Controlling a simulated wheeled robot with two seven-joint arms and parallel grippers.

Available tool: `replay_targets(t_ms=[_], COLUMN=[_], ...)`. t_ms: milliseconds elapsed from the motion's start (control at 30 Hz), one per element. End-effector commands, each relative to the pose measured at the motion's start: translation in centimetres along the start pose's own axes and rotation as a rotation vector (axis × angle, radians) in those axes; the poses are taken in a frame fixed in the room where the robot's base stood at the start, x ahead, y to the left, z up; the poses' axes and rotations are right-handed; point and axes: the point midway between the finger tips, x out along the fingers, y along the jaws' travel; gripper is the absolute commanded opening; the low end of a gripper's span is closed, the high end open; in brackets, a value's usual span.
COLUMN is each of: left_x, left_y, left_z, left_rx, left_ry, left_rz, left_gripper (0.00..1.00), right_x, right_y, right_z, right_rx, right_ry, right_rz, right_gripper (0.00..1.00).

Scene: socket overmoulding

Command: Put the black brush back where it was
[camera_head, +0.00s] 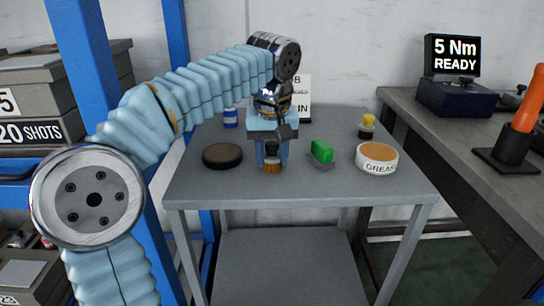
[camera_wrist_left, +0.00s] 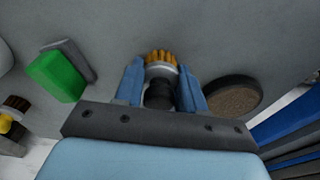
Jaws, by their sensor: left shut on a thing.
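The black brush (camera_head: 272,167) has a dark body, a pale collar and yellow-brown bristles that point down. My left gripper (camera_head: 271,154) is shut on it over the middle of the grey table (camera_head: 300,193). In the left wrist view the brush (camera_wrist_left: 159,93) sits between the two blue fingers of the gripper (camera_wrist_left: 161,86), with its bristles facing the tabletop. I cannot tell whether the bristles touch the table. The gripper hides most of the brush's upper part. My right gripper is in neither view.
A dark round pad (camera_head: 222,155) lies left of the brush. A green block on a grey base (camera_head: 321,151) is to the right, then a grease tin (camera_head: 377,159) and a yellow-topped bottle (camera_head: 367,126). A blue can (camera_head: 230,118) stands behind. The table's front strip is clear.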

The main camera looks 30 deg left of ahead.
Motion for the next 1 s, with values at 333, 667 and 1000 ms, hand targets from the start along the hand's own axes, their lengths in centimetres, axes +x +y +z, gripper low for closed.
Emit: replay_targets(t_ms=[333, 667, 1000], left_x=[0.1, 0.0, -5.7], left_y=[0.0, 0.0, 0.1], left_z=[0.0, 0.0, -0.1], left_rx=[-0.001, 0.000, 0.000], left_ry=[0.000, 0.000, 0.003], left_rz=[0.000, 0.000, 0.003], left_gripper=[0.55, 0.65, 0.65], right_x=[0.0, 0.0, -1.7], right_y=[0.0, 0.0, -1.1], right_z=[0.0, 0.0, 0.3], right_rx=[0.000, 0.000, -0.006], right_ry=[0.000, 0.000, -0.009], right_rz=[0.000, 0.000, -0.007], right_gripper=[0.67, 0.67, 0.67])
